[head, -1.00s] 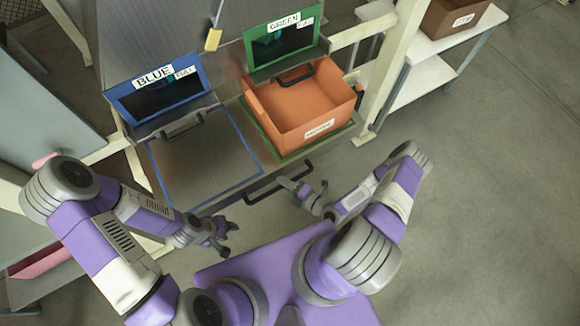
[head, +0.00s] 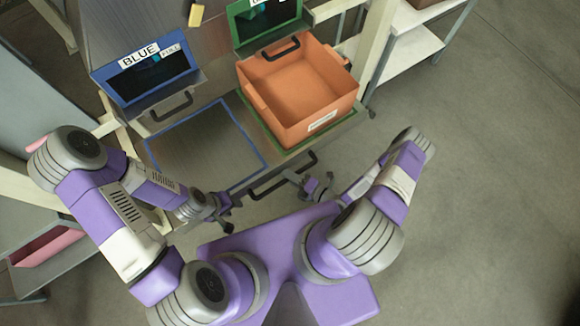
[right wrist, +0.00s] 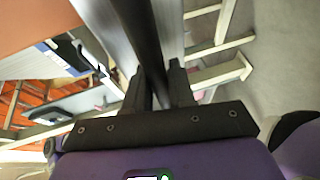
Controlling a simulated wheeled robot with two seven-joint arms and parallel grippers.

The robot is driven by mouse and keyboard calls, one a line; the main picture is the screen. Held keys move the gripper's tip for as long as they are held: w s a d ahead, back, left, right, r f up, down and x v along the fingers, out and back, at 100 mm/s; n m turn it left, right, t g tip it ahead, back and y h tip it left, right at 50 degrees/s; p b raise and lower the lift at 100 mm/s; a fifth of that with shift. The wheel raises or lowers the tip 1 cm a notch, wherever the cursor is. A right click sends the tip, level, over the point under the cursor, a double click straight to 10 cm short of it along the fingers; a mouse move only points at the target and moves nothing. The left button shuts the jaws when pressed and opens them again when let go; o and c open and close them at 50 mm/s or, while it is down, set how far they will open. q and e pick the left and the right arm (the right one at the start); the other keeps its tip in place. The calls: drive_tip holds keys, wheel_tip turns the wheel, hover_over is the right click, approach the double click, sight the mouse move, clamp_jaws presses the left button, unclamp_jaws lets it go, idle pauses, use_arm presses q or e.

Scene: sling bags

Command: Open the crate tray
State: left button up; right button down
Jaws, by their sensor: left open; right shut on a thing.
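The tray (head: 234,181) is a grey metal surface with a blue outline on the left and a green outline under the orange crate (head: 318,127). A black bar handle (head: 283,177) runs along its front edge. My right gripper (head: 308,186) is at the right part of this handle. In the right wrist view the dark bar (right wrist: 143,38) passes between the fingers of my right gripper (right wrist: 158,88), which are shut on it. My left gripper (head: 228,222) is open and empty, in front of the tray's left part, apart from the handle.
A blue-framed opening (head: 148,82) labelled BLUE stands behind the left area, with a green-framed opening (head: 268,18) behind the crate. Each has a black handle below it. White shelving (head: 412,48) stands at the right. Grey floor (head: 490,170) is clear at right.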

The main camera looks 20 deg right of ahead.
drive_tip(key=c, duration=1.1)
unclamp_jaws()
drive_tip(key=shift+o, duration=0.2)
drive_tip(key=p+v, duration=0.1)
drive_tip(key=v, duration=0.6)
drive_tip(key=shift+s+d, duration=0.2)
drive_tip(key=shift+d, duration=0.05)
